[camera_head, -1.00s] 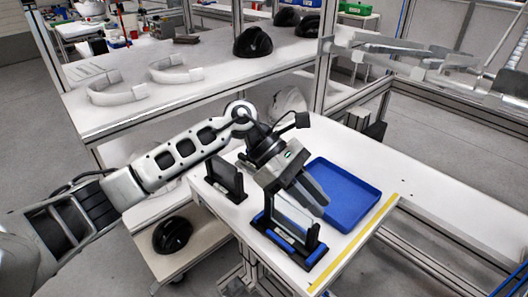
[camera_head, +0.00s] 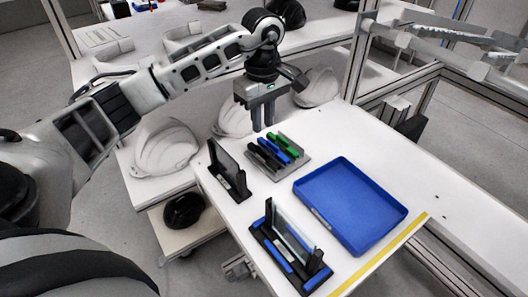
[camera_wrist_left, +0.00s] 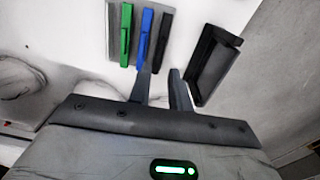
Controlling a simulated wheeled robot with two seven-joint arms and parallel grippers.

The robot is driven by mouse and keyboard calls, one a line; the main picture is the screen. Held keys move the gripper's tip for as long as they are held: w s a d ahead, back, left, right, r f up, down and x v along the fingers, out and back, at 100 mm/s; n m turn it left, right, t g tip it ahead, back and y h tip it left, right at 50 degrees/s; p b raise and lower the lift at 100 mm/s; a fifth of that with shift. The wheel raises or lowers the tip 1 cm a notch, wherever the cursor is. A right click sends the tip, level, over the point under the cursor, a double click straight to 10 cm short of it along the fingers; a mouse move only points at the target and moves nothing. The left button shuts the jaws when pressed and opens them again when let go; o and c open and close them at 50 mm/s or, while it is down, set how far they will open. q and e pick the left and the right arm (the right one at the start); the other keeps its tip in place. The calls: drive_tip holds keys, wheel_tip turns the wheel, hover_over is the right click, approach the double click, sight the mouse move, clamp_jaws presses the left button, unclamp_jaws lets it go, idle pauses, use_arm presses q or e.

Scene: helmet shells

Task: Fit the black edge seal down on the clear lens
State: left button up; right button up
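The clear lens (camera_head: 288,232) stands upright in a black and blue holder (camera_head: 272,252) near the table's front edge. My left gripper (camera_head: 263,124) points down above the back of this rack, open and empty. In the left wrist view its fingertips (camera_wrist_left: 160,70) are apart, near the lower end of a black strip (camera_wrist_left: 160,38). My right gripper is not in view.
A blue tray (camera_head: 385,198) lies right of the rack. A black stand with a dark upright panel (camera_head: 232,172) is left of it. White helmet shells (camera_head: 163,146) sit on the left and behind. The table's right part is clear.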

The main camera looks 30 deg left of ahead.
sight(262, 149)
use_arm(q)
drive_tip(key=f, duration=0.4)
drive_tip(key=f+p, duration=0.1)
drive_tip(key=f, duration=0.3)
drive_tip(key=shift+a+f+p, duration=0.2)
drive_tip(key=shift+f+p, duration=0.05)
drive_tip(key=shift+p, duration=0.05)
clamp_jaws()
